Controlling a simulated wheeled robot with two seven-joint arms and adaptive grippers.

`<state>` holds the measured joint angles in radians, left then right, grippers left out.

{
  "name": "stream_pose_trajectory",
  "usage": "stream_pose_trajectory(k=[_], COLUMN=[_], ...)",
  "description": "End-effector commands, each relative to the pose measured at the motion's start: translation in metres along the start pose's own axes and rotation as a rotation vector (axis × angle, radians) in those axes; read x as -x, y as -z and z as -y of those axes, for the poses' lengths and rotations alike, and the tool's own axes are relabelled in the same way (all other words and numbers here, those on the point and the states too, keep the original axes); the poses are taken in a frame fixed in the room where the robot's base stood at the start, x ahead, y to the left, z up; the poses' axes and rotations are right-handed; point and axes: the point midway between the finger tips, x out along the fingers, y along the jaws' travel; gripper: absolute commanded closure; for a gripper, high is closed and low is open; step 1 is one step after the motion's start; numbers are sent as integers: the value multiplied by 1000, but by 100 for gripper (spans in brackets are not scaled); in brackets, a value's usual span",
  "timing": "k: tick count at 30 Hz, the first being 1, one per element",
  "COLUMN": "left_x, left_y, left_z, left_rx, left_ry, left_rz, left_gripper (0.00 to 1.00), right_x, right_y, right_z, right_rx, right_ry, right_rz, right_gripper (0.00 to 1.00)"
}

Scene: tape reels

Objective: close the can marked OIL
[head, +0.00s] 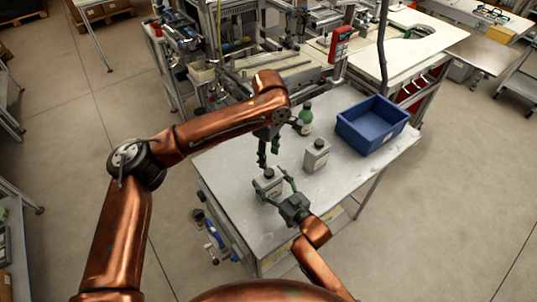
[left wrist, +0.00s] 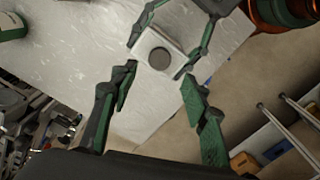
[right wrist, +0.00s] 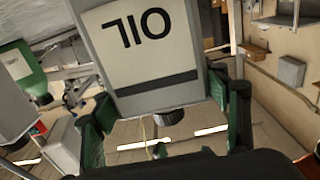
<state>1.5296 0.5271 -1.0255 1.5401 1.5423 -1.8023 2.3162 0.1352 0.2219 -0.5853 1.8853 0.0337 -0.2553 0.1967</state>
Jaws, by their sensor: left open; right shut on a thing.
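The can marked OIL (right wrist: 145,45) is a grey can standing near the front of the table (head: 225,165); it also shows in the head view (head: 270,188). Its label appears upside down in the right wrist view. A dark round cap (left wrist: 158,60) sits on top of the can; whether it is tight cannot be told. My right gripper (right wrist: 165,112) is shut on the can, one finger on each side. My left gripper (head: 268,158) is open and empty above the can, its fingers pointing down; the left wrist view shows the cap just beyond its fingertips.
A second grey can (head: 316,155) with a dark cap stands behind and to the right. A green bottle (head: 305,118) stands farther back. A blue bin (head: 372,128) occupies the right rear. The table's right front is clear.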

Motion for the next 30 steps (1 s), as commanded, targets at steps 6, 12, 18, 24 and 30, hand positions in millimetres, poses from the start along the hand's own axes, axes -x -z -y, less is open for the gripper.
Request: stream_pose_trajectory(k=[6,12,18,24,30], left_x=[0,-2,-25,-55,-75], left_y=[0,0,0,0,0], left_z=[0,0,1,1,0], left_rx=[13,12,11,10,10], left_ry=[0,1,3,2,0], left_rz=[0,0,0,1,0], left_gripper=[57,57,57,57,57], right_x=[0,0,0,0,0], right_y=[-3,-3,-3,-3,-3], right_z=[0,0,0,0,0], right_rx=[-1,-1,-1,-1,-1], right_ry=[0,0,0,0,0], right_rz=[7,7,6,6,6], right_gripper=[100,100,100,100,100])
